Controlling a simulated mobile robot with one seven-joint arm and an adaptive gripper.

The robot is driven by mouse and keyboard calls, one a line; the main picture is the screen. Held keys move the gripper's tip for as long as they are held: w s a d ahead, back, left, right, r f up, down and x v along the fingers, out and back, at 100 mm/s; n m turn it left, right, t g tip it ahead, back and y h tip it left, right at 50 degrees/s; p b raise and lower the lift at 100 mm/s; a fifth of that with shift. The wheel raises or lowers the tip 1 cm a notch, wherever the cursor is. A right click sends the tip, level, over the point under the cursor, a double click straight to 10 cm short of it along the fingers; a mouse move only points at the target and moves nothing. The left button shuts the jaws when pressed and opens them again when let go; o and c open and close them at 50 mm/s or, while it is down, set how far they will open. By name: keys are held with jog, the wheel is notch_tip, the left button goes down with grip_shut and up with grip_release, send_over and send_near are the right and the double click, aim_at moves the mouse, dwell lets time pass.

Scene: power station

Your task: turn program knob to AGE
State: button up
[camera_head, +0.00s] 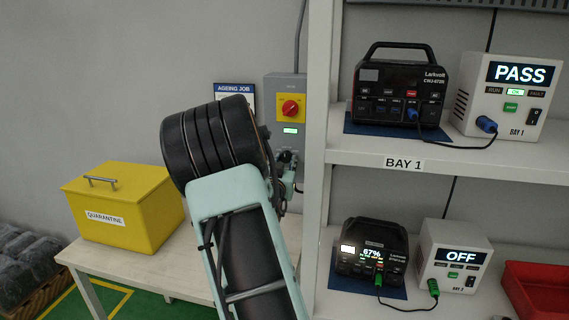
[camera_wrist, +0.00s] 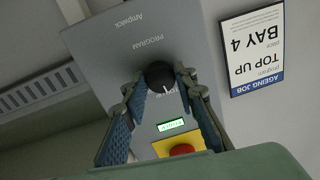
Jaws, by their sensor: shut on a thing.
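The wrist view is upside down. My gripper (camera_wrist: 161,88) is shut on the knob, one blue-padded finger on each side. A small green lit display (camera_wrist: 171,125) sits by the knob; its text is too small to read. In the head view, the grey control box (camera_head: 285,88) hangs on the wall, and my arm hides the knob. My gripper (camera_head: 287,160) shows partly there.
A red knob on a yellow plate (camera_head: 290,108) is on the same box. An AGEING JOB card (camera_wrist: 254,48) reads TOP UP, BAY 4. A yellow QUARANTINE box (camera_head: 125,220) stands on the table at left. A shelf post (camera_head: 318,130) stands close at right.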

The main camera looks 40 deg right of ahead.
jog(key=n, duration=0.8)
jog(key=shift+r+g+p, duration=0.1)
jog(key=shift+g+p, duration=0.25)
jog(key=shift+g, duration=0.05)
dwell(0.3)
jog(key=o, duration=1.2)
jog(key=shift+c, duration=0.2)
jog(key=shift+s, duration=0.1)
jog(key=v, duration=1.2)
